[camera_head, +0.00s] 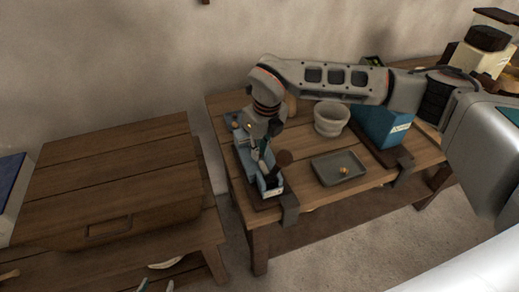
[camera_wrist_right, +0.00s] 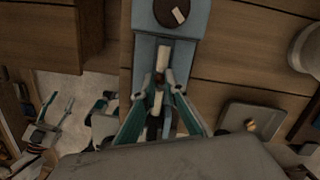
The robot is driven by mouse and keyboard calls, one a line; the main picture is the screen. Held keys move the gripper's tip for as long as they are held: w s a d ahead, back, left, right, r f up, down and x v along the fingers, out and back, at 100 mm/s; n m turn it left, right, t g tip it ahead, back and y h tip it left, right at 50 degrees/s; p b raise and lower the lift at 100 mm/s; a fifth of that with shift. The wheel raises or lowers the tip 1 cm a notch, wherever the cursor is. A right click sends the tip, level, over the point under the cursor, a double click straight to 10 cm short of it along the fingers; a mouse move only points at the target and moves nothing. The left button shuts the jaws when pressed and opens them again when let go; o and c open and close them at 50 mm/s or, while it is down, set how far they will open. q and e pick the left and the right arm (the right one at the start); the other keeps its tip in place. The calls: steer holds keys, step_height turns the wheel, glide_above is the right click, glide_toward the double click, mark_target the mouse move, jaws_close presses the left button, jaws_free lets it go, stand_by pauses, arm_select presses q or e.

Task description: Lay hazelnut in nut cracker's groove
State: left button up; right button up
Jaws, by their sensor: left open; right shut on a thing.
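My left gripper (camera_head: 156,286) is open at the bottom edge, far from the cracker, mostly cut off.
A grey tray (camera_head: 325,175) with small nut-coloured pieces lies right of the cracker. A pale mortar (camera_head: 330,120) and a blue box (camera_head: 378,128) stand behind. A wooden cabinet (camera_head: 110,170) stands left, across a gap. Dark clamps (camera_head: 290,212) grip the table's front edge.

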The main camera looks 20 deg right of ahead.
steer(key=shift+s+f, duration=0.25)
steer(key=shift+f, duration=0.1)
steer(key=o, duration=0.7)
steer(key=shift+w, duration=0.15)
steer(key=shift+r, duration=0.15)
steer(key=shift+r, duration=0.4)
steer(key=r, duration=0.3)
steer(key=s+r, duration=0.1)
steer(key=r, duration=0.7)
steer(key=shift+s+d, duration=0.35)
